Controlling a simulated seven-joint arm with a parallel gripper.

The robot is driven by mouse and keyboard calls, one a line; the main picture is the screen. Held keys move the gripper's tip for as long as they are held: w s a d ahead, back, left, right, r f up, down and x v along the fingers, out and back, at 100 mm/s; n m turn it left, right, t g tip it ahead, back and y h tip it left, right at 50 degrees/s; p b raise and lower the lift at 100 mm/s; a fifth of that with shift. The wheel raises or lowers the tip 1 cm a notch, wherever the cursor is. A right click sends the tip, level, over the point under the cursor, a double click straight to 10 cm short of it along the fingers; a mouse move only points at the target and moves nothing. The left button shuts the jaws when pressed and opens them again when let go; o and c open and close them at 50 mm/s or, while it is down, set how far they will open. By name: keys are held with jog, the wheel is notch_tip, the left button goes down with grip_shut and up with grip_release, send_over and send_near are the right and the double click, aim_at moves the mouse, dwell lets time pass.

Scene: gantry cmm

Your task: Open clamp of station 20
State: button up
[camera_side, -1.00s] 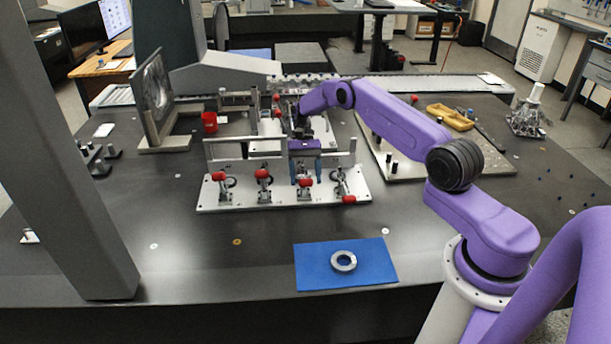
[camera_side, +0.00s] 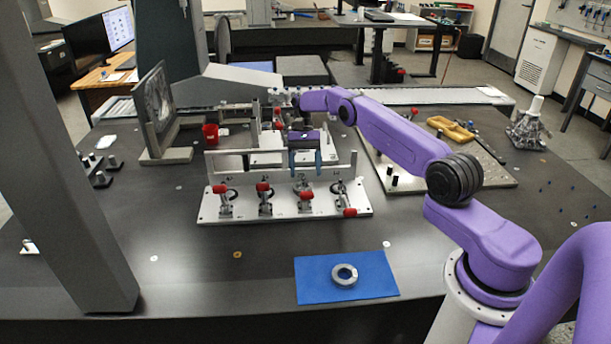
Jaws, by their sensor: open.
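Several toggle clamps with red handles stand in a row on a white fixture plate (camera_side: 240,212). The left clamp (camera_side: 220,190), the second clamp (camera_side: 264,188) and the third clamp (camera_side: 305,192) have their red grips up near the top of the clamp bodies. The rightmost clamp (camera_side: 349,212) has its handle swung down to the right, its red grip low near the plate edge. Station numbers are too small to read, so I cannot tell which is station 20. My gripper (camera_side: 305,166) is open and empty, its blue fingers apart, above and behind the third clamp.
A grey rail (camera_side: 235,152) on posts runs behind the clamps, close to my gripper. A blue mat (camera_side: 315,281) with a metal ring (camera_side: 344,274) lies in front. A red cup (camera_side: 210,133) and a framed plate (camera_side: 154,105) stand behind left.

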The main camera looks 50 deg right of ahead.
notch_tip(320, 180, up, 6)
jog(key=shift+f, duration=0.25)
